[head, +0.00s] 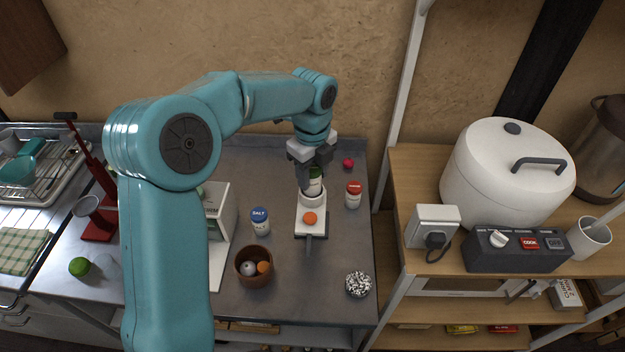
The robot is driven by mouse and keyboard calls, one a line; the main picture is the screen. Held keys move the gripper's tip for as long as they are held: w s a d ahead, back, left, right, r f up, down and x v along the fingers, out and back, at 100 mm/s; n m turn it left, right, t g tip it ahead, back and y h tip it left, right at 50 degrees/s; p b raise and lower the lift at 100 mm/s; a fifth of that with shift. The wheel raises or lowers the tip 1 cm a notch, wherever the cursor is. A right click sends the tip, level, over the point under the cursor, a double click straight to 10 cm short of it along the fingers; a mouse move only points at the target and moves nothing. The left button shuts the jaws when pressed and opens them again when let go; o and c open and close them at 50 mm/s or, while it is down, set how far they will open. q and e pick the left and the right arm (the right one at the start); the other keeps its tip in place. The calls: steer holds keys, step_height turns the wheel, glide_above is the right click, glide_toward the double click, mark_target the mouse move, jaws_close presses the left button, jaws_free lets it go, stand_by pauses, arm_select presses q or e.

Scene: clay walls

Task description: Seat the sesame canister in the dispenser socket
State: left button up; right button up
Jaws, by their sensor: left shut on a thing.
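My left gripper (305,172) reaches down from above at the middle of the steel counter. The canister is upright at the mouth of the white dispenser socket (312,199). The fingers hide part of it, and I cannot tell how deep it sits. The white dispenser (302,226) has an orange round button on its front. My right gripper is not in view.
A blue-lidded salt canister (260,220) stands left of the dispenser, a red-lidded canister (353,195) right of it. A brown bowl (253,266) and a speckled bowl (358,284) are nearer. A white rice cooker (508,170) stands on the right shelf. The counter's front middle is clear.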

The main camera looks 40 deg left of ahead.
arm_select(q)
step_height(320, 180, down, 3)
steer(key=shift+a+r, duration=0.1)
